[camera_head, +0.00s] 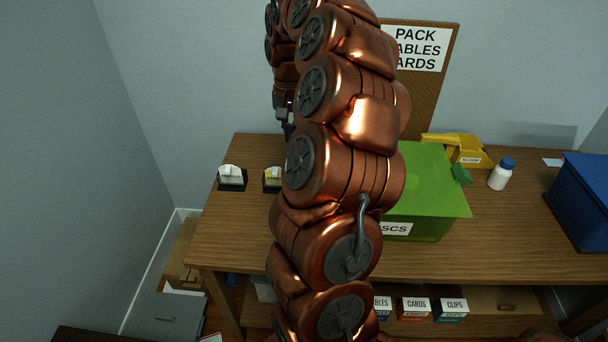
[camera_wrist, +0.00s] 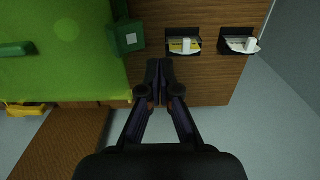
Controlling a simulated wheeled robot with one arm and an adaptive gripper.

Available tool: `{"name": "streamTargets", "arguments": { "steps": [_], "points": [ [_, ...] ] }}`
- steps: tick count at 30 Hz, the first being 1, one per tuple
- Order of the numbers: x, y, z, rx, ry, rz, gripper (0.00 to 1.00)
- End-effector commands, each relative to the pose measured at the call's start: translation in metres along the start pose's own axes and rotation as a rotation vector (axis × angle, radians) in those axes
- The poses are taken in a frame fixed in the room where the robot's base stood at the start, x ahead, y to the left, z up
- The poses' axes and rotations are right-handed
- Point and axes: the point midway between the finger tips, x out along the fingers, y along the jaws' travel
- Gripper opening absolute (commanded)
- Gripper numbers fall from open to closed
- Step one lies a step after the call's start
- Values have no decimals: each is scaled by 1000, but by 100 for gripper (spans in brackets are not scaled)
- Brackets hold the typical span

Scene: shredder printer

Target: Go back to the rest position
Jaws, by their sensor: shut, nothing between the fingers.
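My gripper (camera_wrist: 160,70) is shut and empty in the wrist view, with its fingertips together above the wooden table (camera_wrist: 205,90), beside the green box (camera_wrist: 60,75). In the head view my copper-coloured arm rises through the middle, and my gripper (camera_head: 288,128) shows only in part behind it. The green box (camera_head: 432,180) stands on the table (camera_head: 235,245) to the right of my arm, its left part hidden by the arm.
Two small black holders (camera_head: 232,179) with pale cards stand at the table's left. A yellow bin (camera_head: 470,152), white bottle (camera_head: 501,175) and blue box (camera_head: 585,200) are at the right. A signed board (camera_head: 425,100) stands behind. Labelled boxes (camera_head: 414,308) sit below.

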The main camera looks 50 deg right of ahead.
Motion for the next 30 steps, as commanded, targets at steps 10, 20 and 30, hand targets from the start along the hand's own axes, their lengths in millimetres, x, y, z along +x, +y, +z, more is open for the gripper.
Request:
{"name": "streamTargets", "arguments": {
  "steps": [10, 20, 30],
  "points": [
    [-12, 0, 1, -1, -4, 1, 0],
    [-12, 0, 1, -1, -3, 1, 0],
    [-28, -41, 48, -163, -9, -9, 0]
  ]
}}
